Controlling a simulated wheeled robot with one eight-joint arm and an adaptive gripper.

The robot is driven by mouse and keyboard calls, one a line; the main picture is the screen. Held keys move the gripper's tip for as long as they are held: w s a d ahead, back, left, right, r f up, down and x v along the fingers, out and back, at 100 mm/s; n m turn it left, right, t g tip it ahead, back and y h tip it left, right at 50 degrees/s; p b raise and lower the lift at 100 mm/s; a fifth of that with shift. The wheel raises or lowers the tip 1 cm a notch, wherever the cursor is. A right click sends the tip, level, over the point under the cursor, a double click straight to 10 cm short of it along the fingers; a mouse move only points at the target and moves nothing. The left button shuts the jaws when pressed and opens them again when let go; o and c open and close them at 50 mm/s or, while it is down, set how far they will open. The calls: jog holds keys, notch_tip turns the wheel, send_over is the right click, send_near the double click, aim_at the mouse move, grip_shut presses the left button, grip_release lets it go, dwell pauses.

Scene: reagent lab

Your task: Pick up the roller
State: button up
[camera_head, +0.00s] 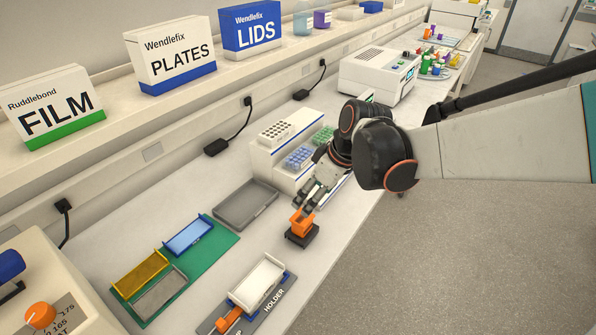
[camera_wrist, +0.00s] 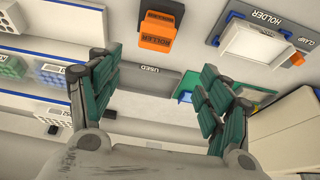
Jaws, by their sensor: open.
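The orange roller (camera_head: 302,224) sits on a small dark base (camera_head: 301,239) on the bench. In the wrist view the orange roller (camera_wrist: 158,28), lettered ROLLER, shows at the top, above and between the finger ends in the picture. My gripper (camera_head: 312,201) is just above and behind the roller in the head view. In the wrist view its green-padded fingers (camera_wrist: 160,85) are spread wide, with nothing between them. Whether a fingertip touches the roller cannot be told.
A grey tray (camera_head: 246,204) marked USED lies left of the roller. A white plate in a clamp holder (camera_head: 272,307) is in front. A green mat (camera_head: 222,241) with coloured plates lies at left. A white tube rack (camera_head: 262,150) stands behind my gripper.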

aim_at(303, 217)
jog(key=b+x, duration=0.2)
jog(key=x, duration=0.6)
jog(key=shift+d, duration=0.1)
jog(key=shift+d+b+x, duration=0.2)
jog(key=shift+b+x, duration=0.2)
jog(key=shift+x, duration=0.5)
jog(key=shift+d+b+x, duration=0.2)
jog(key=shift+b+x, duration=0.2)
jog(key=shift+x, duration=0.45)
jog(key=shift+d+b+x, duration=0.2)
jog(key=shift+b+x, duration=0.2)
jog(key=shift+x, duration=0.5)
jog(key=c, duration=1.3)
